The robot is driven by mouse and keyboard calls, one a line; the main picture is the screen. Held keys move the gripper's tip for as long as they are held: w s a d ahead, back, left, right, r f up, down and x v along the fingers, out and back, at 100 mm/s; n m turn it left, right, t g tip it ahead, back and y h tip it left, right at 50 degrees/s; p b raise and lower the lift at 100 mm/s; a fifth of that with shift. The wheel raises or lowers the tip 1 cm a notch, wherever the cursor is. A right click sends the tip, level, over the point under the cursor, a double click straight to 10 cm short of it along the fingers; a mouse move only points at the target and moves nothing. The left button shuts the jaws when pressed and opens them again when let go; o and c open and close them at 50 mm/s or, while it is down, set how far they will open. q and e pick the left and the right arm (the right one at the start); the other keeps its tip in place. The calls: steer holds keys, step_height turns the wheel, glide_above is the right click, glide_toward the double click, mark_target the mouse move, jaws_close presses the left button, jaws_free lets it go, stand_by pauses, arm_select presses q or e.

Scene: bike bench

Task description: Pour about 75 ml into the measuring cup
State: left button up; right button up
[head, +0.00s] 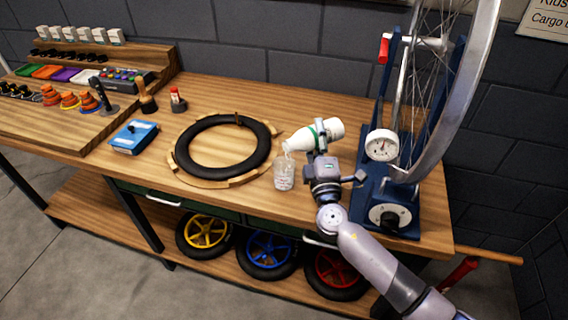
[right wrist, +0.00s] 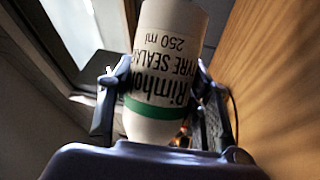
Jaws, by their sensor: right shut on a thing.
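A clear measuring cup (head: 284,174) with reddish markings stands upright on the bench, right of the tyre. My right gripper (head: 320,140) is shut on a white bottle (head: 302,140) with a green band. The bottle is tilted, its neck down to the left above the cup's mouth, and a pale stream seems to run from it into the cup. The level in the cup is too small to read. In the right wrist view the bottle (right wrist: 165,60) shows a tyre sealant label, "250 ml", between both fingers (right wrist: 165,100). My left gripper is not in view.
A black tyre (head: 190,165) lies on a wooden ring left of the cup. A blue wheel stand (head: 358,205) with dials and a large wheel stands close right of my gripper. A blue box (head: 134,138) and small bottles stand further left.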

steer(key=shift+w+a, duration=0.1)
steer(key=shift+a, duration=0.1)
steer(key=shift+s+r+n+b, duration=0.25)
steer(key=shift+r+n+b, duration=0.05)
steer(key=shift+n+b, duration=0.1)
stand_by(0.7)
steer(key=shift+a+r+n+b, duration=0.2)
steer(key=shift+r+n+b, duration=0.1)
steer(key=shift+n, duration=0.2)
stand_by(0.8)
